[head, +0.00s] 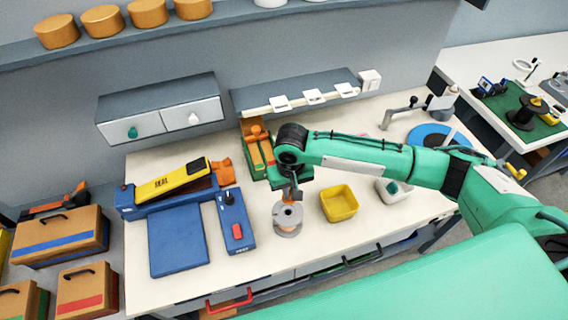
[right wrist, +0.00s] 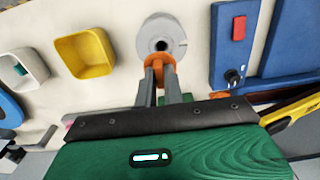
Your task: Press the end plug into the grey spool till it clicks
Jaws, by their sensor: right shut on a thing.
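The grey spool (head: 288,228) stands upright on the bench near its front edge. Its round top and dark central hole show in the right wrist view (right wrist: 163,28). My right gripper (head: 289,199) points down over the spool. It is shut on the orange end plug (right wrist: 158,62), which sits between the fingertips in the right wrist view. In that view the plug overlaps the near edge of the spool's top and the hole is still visible. I cannot tell whether the plug touches the spool. My left gripper is not in view.
A yellow bin (head: 339,204) and a white bin (head: 393,192) stand right of the spool. Orange and green parts (head: 257,145) stand behind.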

